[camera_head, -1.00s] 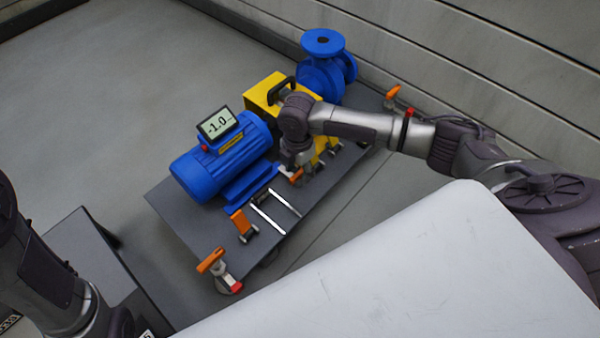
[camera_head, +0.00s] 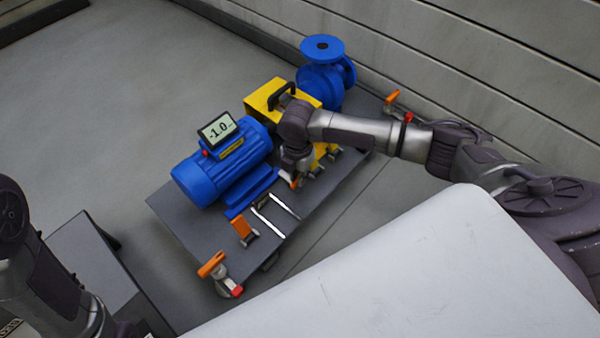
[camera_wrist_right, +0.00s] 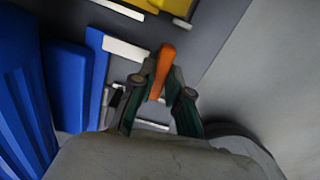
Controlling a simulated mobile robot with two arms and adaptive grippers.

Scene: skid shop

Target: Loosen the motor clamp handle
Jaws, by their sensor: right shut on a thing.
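The blue motor (camera_head: 205,178) sits on the dark skid plate (camera_head: 190,232) with a display reading -1.0 on top. My right gripper (camera_head: 294,176) reaches down beside the motor's right side. In the right wrist view my right gripper (camera_wrist_right: 157,108) is shut on an orange clamp handle (camera_wrist_right: 161,68), which stands up between its two fingers. In the head view only a small part of this handle (camera_head: 296,183) shows below the gripper. Another orange handle (camera_head: 242,228) stands on the skid near the motor's front foot. My left arm shows at the lower left; its gripper is out of view.
A yellow block (camera_head: 266,93) with a black handle and a blue pump (camera_head: 325,78) stand behind the motor. Orange-handled clamps are at the skid's near corner (camera_head: 212,264) and far corner (camera_head: 392,97). A white surface (camera_head: 400,275) fills the lower right.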

